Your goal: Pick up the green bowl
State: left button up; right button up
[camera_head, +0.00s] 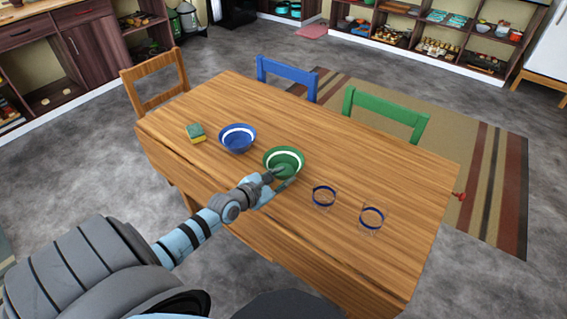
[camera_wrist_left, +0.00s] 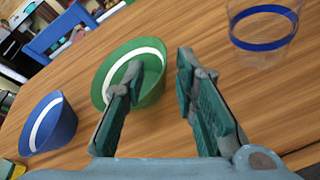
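The green bowl (camera_head: 284,160) with a white inner band sits upright on the wooden table (camera_head: 350,150), near its middle. My left gripper (camera_head: 281,176) is at the bowl's near side in the head view. In the left wrist view the green bowl (camera_wrist_left: 150,56) lies beyond the fingers, and my open left gripper (camera_wrist_left: 160,70) has one finger overlapping the bowl and the other to its right. Nothing is between the fingers but a strip of bowl edge and table behind. Whether a finger touches the bowl I cannot tell. My right gripper is not in view.
A blue bowl (camera_head: 238,138) stands left of the green one, with a green and yellow sponge (camera_head: 195,133) farther left. Two blue-banded glasses (camera_head: 324,197) (camera_head: 371,218) stand to the right. Wooden (camera_head: 155,80), blue (camera_head: 287,78) and green chairs (camera_head: 386,112) border the table. Its right end is mostly clear.

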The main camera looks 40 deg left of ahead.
aim_at(297, 171)
pick_arm(q)
jog(key=b+x, duration=0.2)
jog(key=x, duration=0.1)
jog(key=f+b+x, duration=0.1)
jog(key=b+x, duration=0.1)
jog(key=x, duration=0.2)
jog(key=shift+s+f, duration=0.1)
jog(key=shift+w+b, duration=0.35)
grip_shut()
